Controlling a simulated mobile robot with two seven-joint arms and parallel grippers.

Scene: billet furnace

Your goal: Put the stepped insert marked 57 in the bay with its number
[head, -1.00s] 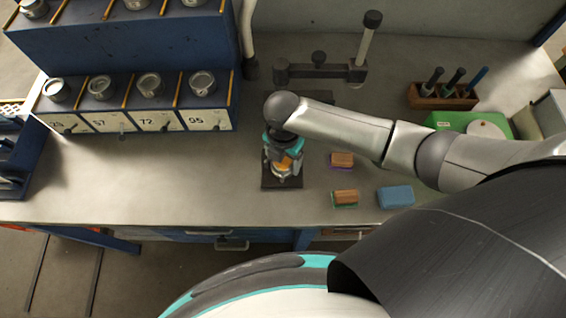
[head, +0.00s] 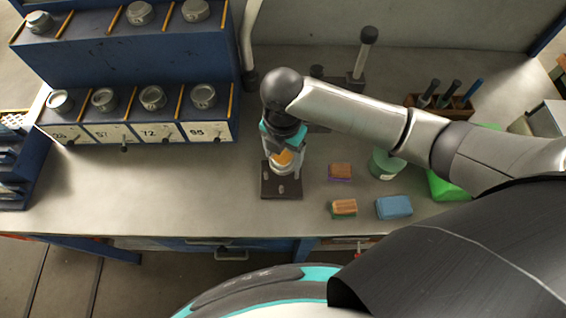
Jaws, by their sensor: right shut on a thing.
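My right gripper (head: 284,155) points down over a dark plate (head: 269,190) on the bench, left of the sponges. It is shut on a small metal piece, the stepped insert (head: 282,168), which is mostly hidden by the fingers and shows little of its shape. I cannot read a number on it. It seems to be a little above the plate. The bay marked 57 (head: 103,134) is in the lower row of the blue rack at left, second from the left, with a metal cup (head: 103,98) on top. My left gripper is not in view.
Neighbouring bays include 72 (head: 153,132) and 95 (head: 205,131). A green thing (head: 445,188) and a round one (head: 384,166) are partly under my arm. The bench left of the plate is clear.

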